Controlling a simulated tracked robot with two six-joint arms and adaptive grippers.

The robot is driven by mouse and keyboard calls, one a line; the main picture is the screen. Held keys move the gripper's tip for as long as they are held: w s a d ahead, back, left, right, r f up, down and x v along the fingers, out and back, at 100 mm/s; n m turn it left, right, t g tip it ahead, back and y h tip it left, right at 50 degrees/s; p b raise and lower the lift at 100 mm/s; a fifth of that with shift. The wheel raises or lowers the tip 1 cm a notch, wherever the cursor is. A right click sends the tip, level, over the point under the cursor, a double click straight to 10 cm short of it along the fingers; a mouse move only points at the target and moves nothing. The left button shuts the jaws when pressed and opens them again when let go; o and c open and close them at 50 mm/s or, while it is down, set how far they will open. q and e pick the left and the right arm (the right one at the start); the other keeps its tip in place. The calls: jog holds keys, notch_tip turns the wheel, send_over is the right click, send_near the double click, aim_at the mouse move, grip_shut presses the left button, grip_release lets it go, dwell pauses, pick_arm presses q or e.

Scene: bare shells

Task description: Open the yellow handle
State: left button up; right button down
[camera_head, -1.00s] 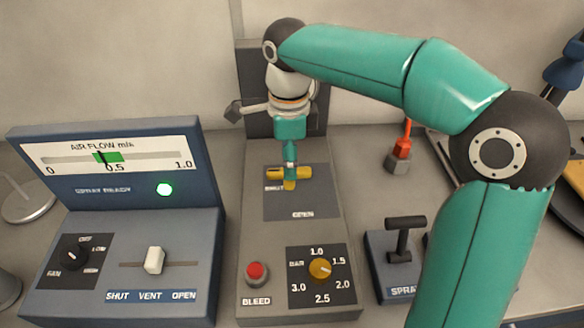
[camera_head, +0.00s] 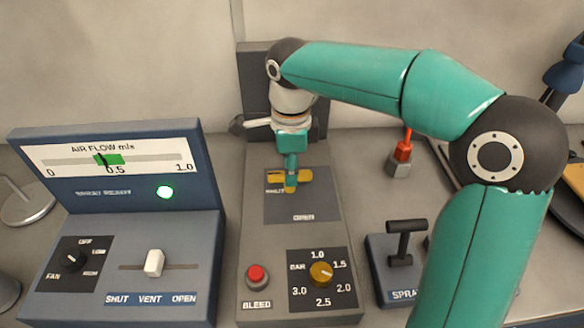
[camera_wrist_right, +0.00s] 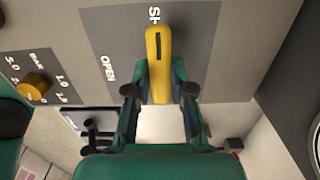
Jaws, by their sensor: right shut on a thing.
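The yellow handle (camera_head: 305,176) is on the dark plate of the grey middle console, beside the SHUT label and above the OPEN label. In the right wrist view, the yellow handle (camera_wrist_right: 157,38) is a long rounded bar with a dark slot line. My right gripper (camera_head: 291,181) reaches down onto it from above and hides part of it. In the right wrist view, the fingers of my right gripper (camera_wrist_right: 160,82) are on both sides of the bar's near end, shut on it. My left gripper is not in view.
The middle console also has a red BLEED button (camera_head: 256,275) and a yellow BAR knob (camera_head: 321,272). A blue air-flow console (camera_head: 110,240) stands to the left. A black-handled SPRAY lever (camera_head: 404,240) and a red-topped object (camera_head: 402,150) are to the right.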

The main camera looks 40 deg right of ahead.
jog(key=shift+n, duration=0.5)
jog(key=n+p, duration=0.1)
jog(key=n, duration=0.1)
jog(key=shift+a+n, duration=0.1)
jog(key=shift+n, duration=0.3)
jog(key=n+p, duration=0.1)
jog(key=n, duration=0.4)
jog(key=n+p, duration=0.1)
jog(key=n, duration=0.4)
jog(key=shift+f, duration=0.1)
jog(key=n+p, duration=0.1)
jog(key=n, duration=0.3)
jog(key=shift+f+n, duration=0.1)
jog(key=shift+n, duration=0.2)
jog(key=c, duration=1)
grip_release()
jog(key=shift+s, duration=0.1)
